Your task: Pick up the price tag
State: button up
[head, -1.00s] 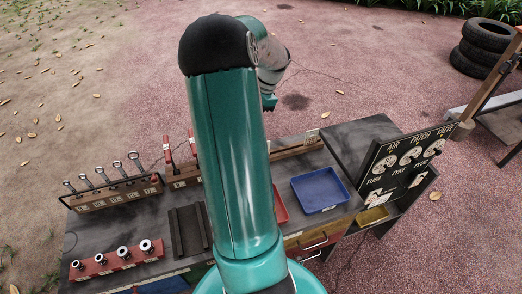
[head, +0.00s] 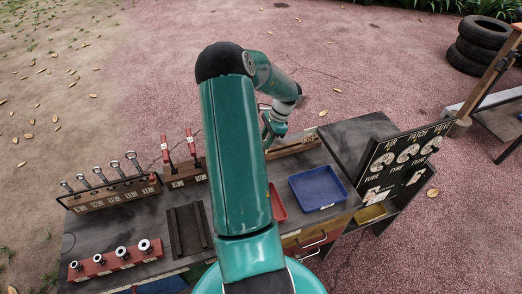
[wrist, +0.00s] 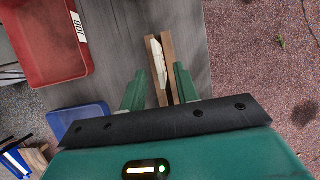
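A pale, off-white card, seemingly the price tag (wrist: 157,58), stands in the slot of a wooden holder (wrist: 168,48) in the wrist view. The holder also shows along the back edge of the cart in the head view (head: 298,147), where I cannot make out the tag. My gripper (wrist: 161,73) is open, with its two green fingers on either side of the holder and the near end of the tag between their tips. I cannot tell the height left between them. In the head view my gripper (head: 270,134) is partly hidden behind my arm.
A blue tray (head: 318,188) and a red tray (head: 278,203) lie on the cart top in front of the holder. A dial board (head: 408,160) stands at the right end. Red-handled tools (head: 179,160) and a rack of wrenches (head: 115,192) are at the left.

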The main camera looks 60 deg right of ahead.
jog(key=x, duration=0.5)
grip_shut()
jog(key=shift+r, duration=0.15)
